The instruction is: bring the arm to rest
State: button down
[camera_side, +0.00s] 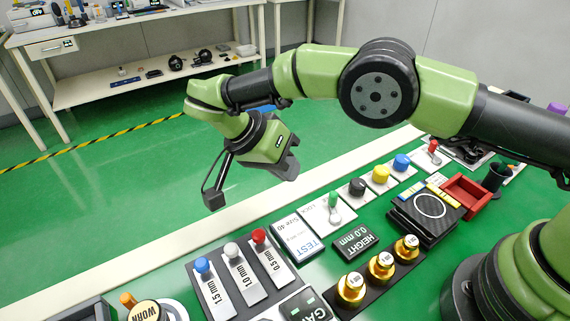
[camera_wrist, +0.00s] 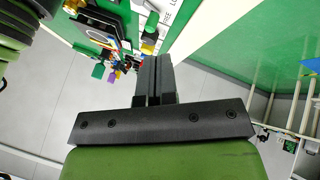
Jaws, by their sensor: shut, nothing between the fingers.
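My gripper (camera_side: 290,165) hangs in the air above the far edge of the green work table (camera_side: 345,282) in the side view. Its dark fingers are short and hold nothing. In the wrist view, the two dark fingers of the gripper (camera_wrist: 153,62) lie side by side and are closed together. My arm reaches in from the right of the side view, with its upper part roughly level and its wrist bent downward. The gripper touches nothing that I can see.
Below stand a gauge block panel with coloured knobs (camera_side: 240,283), several gold weights (camera_side: 380,265), a black scale (camera_side: 428,213), a red tray (camera_side: 466,196) and coloured buttons (camera_side: 380,174). A white bench (camera_side: 110,30) stands behind. The green floor (camera_side: 110,200) at left is clear.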

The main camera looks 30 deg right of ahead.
jog(key=shift+a+r, duration=0.1)
jog(key=shift+r, duration=0.05)
jog(key=s+d+r+n+t+y, duration=0.1)
jog(key=s+d+r+n+y, duration=0.2)
jog(key=r, duration=0.6)
jog(key=s+d+r+n+t+y, duration=0.1)
jog(key=d+r+n+y, duration=0.1)
jog(key=d+r, duration=0.5)
jog(key=s+d+r+n+t+y, duration=0.1)
jog(key=s+r+n+t+y, duration=0.1)
jog(key=s, duration=0.6)
jog(key=s+d+r+n+t+y, duration=0.1)
jog(key=s+d+r+t+y, duration=0.1)
jog(key=s+t, duration=0.3)
jog(key=s+r, duration=0.1)
jog(key=s, duration=0.2)
jog(key=shift+n, duration=0.4)
